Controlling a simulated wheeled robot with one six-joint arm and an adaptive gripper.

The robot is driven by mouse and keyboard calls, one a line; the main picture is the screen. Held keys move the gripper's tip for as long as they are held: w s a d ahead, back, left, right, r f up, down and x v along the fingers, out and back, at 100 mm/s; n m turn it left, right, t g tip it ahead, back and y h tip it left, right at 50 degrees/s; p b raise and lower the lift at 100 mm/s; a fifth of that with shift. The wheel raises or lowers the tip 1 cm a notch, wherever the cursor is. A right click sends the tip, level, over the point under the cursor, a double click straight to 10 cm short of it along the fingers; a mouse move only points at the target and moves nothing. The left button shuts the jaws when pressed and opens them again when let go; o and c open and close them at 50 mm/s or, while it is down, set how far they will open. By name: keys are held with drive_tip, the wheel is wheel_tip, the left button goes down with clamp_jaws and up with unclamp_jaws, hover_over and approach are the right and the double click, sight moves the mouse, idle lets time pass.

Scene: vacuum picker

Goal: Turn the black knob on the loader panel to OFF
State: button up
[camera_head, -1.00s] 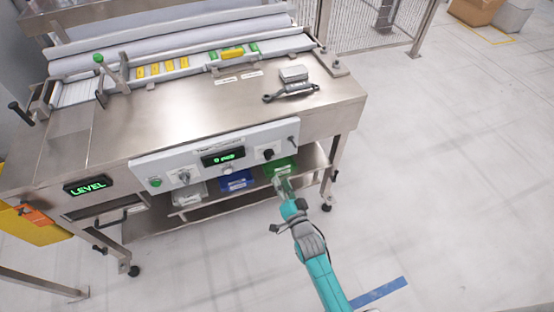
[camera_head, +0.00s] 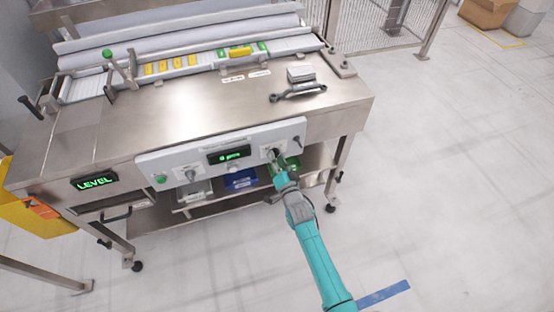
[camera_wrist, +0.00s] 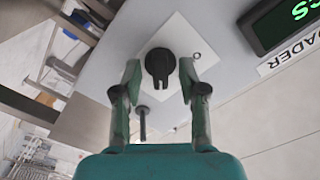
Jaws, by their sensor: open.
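The black knob (camera_wrist: 159,64) sits on a white square plate on the loader panel (camera_head: 208,148). A small ring-shaped mark is printed to the right of the knob in the wrist view. My gripper (camera_wrist: 160,72) is open, with one finger on each side of the knob and a gap to it on both sides. I cannot tell whether the fingertips reach as far as the knob in depth. In the head view my gripper (camera_head: 277,160) is at the right part of the panel and largely hides the knob.
A thin dark toggle lever (camera_wrist: 142,121) stands near the left finger in the wrist view. The panel also carries a green-lit display (camera_head: 229,155) and a green button (camera_head: 160,179). Blue (camera_head: 240,179) and green bins are on the shelf below. Floor to the right is clear.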

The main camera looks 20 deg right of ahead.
clamp_jaws()
drive_tip(key=shift+n, duration=0.4)
drive_tip(key=n, duration=1.7)
idle(0.6)
